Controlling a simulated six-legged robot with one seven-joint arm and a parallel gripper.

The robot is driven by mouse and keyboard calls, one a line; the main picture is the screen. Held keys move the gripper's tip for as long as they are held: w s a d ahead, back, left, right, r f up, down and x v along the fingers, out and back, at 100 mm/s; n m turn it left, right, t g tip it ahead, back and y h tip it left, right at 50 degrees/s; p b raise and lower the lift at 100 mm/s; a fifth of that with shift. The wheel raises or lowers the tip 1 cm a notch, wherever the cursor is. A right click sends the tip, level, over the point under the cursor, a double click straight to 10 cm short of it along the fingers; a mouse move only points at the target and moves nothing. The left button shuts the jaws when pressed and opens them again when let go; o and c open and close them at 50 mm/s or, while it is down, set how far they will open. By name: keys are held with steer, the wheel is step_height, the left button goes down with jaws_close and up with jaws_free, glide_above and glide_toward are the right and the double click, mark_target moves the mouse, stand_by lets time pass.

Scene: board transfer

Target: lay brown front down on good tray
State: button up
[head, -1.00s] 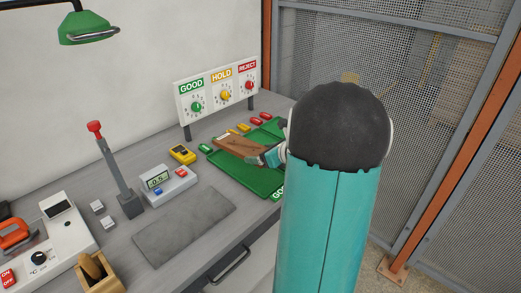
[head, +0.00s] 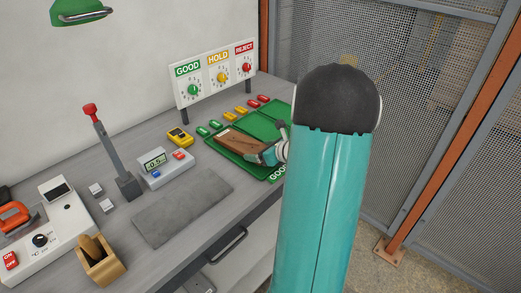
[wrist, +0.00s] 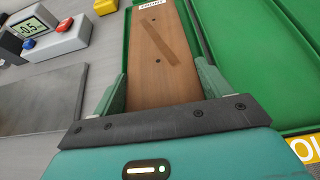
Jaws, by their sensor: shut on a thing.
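The brown board (head: 241,140) is over the green good tray (head: 236,161), low and near its floor. I cannot tell whether it touches. In the wrist view the board (wrist: 165,62) has its FRONT-labelled face towards the camera, with a dark diagonal strip and small dark holes. My gripper (head: 264,154) is shut on the board, its green fingers on the two long edges in the wrist view (wrist: 162,86). The arm hides part of the tray's right side in the head view.
Another green tray (head: 268,121) lies behind, with a yellow label (wrist: 306,149) beside it in the wrist view. Small green, yellow and red pieces line the trays' back. A gauge box (head: 165,168), grey mat (head: 182,207) and lever (head: 112,155) stand left.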

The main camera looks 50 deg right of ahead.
steer(key=shift+f, duration=0.25)
steer(key=o, duration=1.2)
steer(key=shift+c, duration=0.2)
steer(key=c, duration=1.2)
steer(key=shift+c, duration=0.2)
steer(key=shift+s, duration=1.5)
